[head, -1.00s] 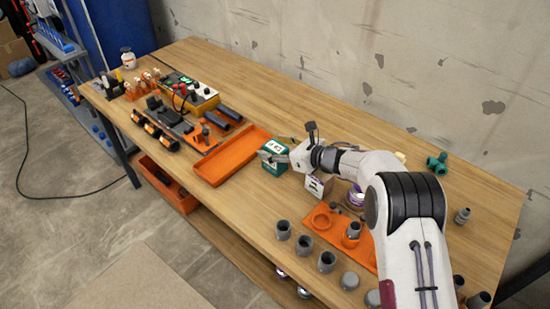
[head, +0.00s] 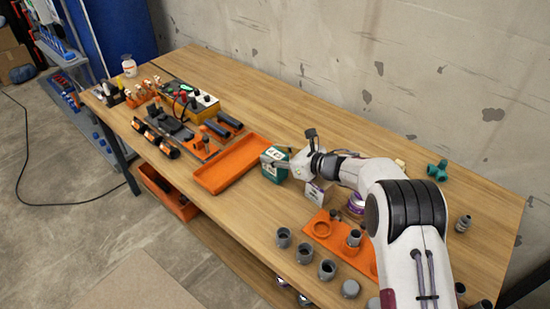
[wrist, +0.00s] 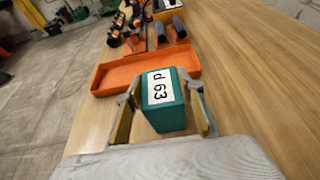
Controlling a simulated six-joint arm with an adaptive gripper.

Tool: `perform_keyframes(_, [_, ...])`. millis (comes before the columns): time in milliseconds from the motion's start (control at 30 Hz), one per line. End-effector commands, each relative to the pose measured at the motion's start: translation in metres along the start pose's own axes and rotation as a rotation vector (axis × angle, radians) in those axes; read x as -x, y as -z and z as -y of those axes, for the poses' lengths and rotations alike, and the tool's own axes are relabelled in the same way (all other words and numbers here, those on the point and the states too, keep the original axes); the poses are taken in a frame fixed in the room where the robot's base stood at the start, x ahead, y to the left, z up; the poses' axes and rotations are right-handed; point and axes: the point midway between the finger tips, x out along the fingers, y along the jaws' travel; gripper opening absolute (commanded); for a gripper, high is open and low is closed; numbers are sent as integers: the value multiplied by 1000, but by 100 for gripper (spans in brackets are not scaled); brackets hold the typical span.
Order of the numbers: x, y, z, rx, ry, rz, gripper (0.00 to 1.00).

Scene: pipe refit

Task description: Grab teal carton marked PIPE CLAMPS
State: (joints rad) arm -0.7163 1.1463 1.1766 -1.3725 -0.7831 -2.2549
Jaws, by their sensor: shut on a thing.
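A teal carton (head: 274,165) with a white label stands on the workbench just right of the orange tray in the head view. In the wrist view the teal carton (wrist: 166,112) sits between the two fingers, and its label reads "d 63". The words PIPE CLAMPS cannot be read on it. My gripper (wrist: 163,104) is shut on this carton, one finger on each side. In the head view my gripper (head: 281,160) reaches it from the right. Whether the carton is clear of the bench is hard to tell.
An empty orange tray (head: 203,180) lies left of the carton. A white carton (head: 316,192) stands close under my wrist. Grey fittings (head: 327,269) and an orange holder (head: 318,220) are nearer the front. Teal fittings (head: 437,171) lie at the right. The bench behind the carton is clear.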

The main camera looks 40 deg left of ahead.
Motion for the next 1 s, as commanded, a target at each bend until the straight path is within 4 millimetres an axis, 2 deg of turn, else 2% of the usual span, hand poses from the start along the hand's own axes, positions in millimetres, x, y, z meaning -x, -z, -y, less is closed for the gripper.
perform_keyframes(267, [9,-23,1,2,1,3,9])
perform_keyframes(700, [32,-79,0,2,1,3,9])
perform_keyframes(1000, [38,-92,0,1,0,2,9])
